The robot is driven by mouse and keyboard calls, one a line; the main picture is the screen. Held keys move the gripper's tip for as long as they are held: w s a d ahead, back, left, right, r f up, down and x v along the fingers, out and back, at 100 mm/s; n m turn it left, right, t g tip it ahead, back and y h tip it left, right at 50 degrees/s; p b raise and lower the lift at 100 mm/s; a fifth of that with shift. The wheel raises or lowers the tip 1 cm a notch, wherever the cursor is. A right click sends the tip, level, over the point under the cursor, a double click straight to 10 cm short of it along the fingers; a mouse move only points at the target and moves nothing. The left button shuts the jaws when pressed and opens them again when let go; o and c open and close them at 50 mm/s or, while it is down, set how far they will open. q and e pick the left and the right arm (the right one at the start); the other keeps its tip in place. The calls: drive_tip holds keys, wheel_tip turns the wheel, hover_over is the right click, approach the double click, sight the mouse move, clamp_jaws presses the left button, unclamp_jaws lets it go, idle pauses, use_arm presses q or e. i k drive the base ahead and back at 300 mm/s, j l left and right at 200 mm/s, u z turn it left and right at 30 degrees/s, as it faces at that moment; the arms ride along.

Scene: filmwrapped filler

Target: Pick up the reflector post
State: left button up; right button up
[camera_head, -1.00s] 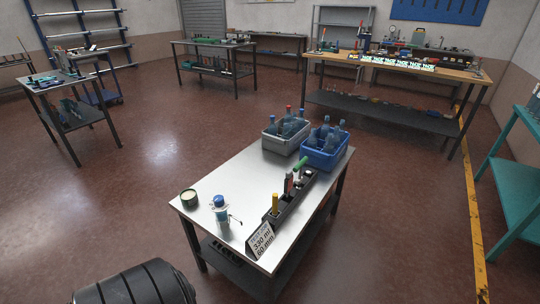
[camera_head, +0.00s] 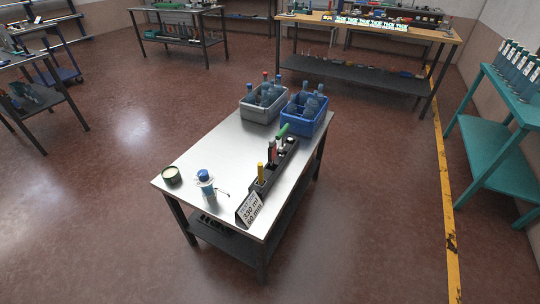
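I cannot tell for certain which thing is the reflector post. Small upright items stand on the metal-topped table (camera_head: 222,158) in the middle: a yellow-topped one (camera_head: 260,174) and a green-topped one (camera_head: 283,130) in or by a dark narrow rack (camera_head: 275,168). A clear blue-capped bottle (camera_head: 205,183) stands near the left front, with a small thin dark-tipped piece (camera_head: 223,192) beside it. Neither of my grippers is in view.
A round tin (camera_head: 172,175), a sign (camera_head: 248,208), a grey crate (camera_head: 258,115) and a blue crate (camera_head: 308,122) with bottles share the table. A teal shelf (camera_head: 488,135) stands right, past a yellow floor line (camera_head: 446,200). Floor around the table is clear.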

sight(272, 150)
drive_tip(key=i+l+z, duration=0.3)
drive_tip(key=z, duration=0.15)
drive_tip(key=i+l+z, duration=0.25)
drive_tip(key=z, duration=0.25)
drive_tip(key=i, duration=0.05)
